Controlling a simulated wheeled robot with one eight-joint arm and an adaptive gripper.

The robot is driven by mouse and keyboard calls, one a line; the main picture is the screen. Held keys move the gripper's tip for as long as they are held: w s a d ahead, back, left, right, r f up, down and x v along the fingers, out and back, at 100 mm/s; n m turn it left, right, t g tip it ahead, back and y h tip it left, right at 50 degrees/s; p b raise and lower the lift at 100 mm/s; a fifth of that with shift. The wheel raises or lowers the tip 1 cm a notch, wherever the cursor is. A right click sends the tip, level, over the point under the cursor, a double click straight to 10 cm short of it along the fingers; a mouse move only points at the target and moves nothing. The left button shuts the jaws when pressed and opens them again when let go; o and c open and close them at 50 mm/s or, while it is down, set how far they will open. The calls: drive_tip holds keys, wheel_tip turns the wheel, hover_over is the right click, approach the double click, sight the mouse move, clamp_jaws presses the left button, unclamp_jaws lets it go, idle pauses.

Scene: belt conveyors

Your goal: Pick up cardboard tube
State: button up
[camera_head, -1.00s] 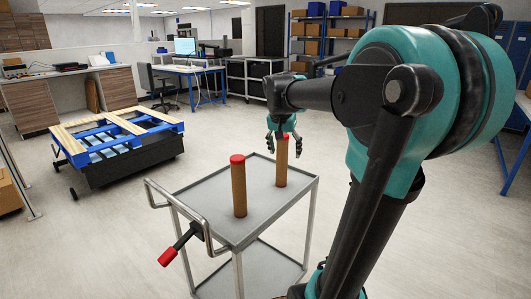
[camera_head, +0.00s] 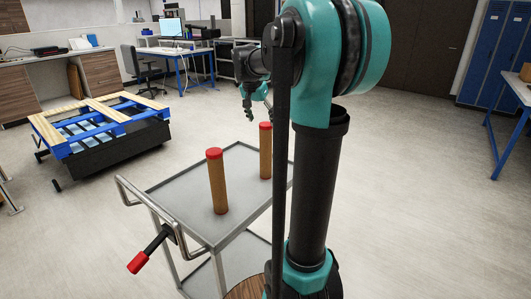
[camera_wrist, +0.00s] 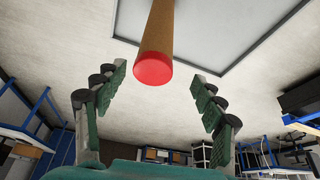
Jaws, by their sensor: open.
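Two brown cardboard tubes with red caps stand upright on a grey cart (camera_head: 178,192). The nearer tube (camera_head: 218,187) is left of the farther tube (camera_head: 265,158), which my arm partly borders. My gripper (camera_head: 257,108) is open and empty, just above and beyond the farther tube's cap. In the wrist view, one tube (camera_wrist: 165,30) shows with its red cap (camera_wrist: 153,69) in the gap between the spread fingertips of my gripper (camera_wrist: 160,78), touching neither. I cannot tell its exact depth from the fingers there.
The cart has a raised metal handle (camera_head: 130,195) at its left end. A blue-and-wood pallet (camera_head: 100,120) on a dark base stands to the left. A desk and chair (camera_head: 150,75) are behind, and blue lockers (camera_head: 495,55) stand at the far right.

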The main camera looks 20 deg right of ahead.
sight(266, 133)
drive_tip(key=shift+x, duration=1.25)
drive_tip(key=shift+s+x, duration=0.2)
drive_tip(key=shift+x, duration=0.65)
drive_tip(key=shift+s+x, duration=0.15)
drive_tip(key=shift+x, duration=0.7)
drive_tip(key=shift+s+x, duration=0.2)
drive_tip(key=shift+x, duration=0.65)
drive_tip(key=shift+f, duration=0.15)
drive_tip(key=shift+c, duration=0.3)
clamp_jaws()
